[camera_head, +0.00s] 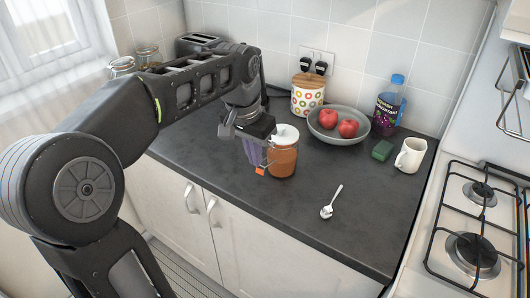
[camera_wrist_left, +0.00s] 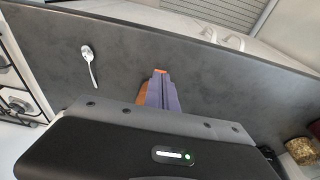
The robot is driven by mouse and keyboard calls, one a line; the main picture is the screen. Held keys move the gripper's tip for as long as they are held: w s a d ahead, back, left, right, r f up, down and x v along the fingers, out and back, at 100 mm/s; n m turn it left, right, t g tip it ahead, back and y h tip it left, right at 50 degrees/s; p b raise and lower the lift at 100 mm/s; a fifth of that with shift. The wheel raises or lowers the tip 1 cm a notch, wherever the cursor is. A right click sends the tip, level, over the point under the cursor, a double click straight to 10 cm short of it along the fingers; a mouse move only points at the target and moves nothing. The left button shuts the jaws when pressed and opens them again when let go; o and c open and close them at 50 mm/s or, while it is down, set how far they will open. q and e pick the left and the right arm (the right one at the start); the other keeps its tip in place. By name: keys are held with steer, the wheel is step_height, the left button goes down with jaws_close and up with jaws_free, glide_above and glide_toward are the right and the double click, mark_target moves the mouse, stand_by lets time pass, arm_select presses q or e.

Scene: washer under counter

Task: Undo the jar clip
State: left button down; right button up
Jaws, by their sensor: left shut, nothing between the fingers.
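The jar (camera_head: 283,160) stands upright on the dark counter, with orange-brown contents and a whitish lid (camera_head: 286,134). Thin wire of the clip shows faintly near its top, mostly hidden by my gripper; I cannot tell the clip's state. My left gripper (camera_head: 258,165) points down just left of the jar, its purple fingers shut and empty, with an orange tip. They look very close to the jar; touching or not is unclear. In the left wrist view the shut fingers (camera_wrist_left: 161,90) show over the counter, and the jar is mostly hidden. My right gripper is not in view.
A spoon (camera_head: 331,203) lies in front of the jar. Behind are a patterned canister (camera_head: 307,100), a grey bowl (camera_head: 358,138) with apples and a bottle (camera_head: 388,108). A green sponge (camera_head: 382,150), a mug (camera_head: 410,155) and the hob (camera_head: 475,230) are at right.

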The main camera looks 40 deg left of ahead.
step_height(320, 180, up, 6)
steer(key=p, duration=0.6)
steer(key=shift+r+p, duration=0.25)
steer(key=shift+p, duration=0.1)
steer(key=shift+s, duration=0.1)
stand_by(0.4)
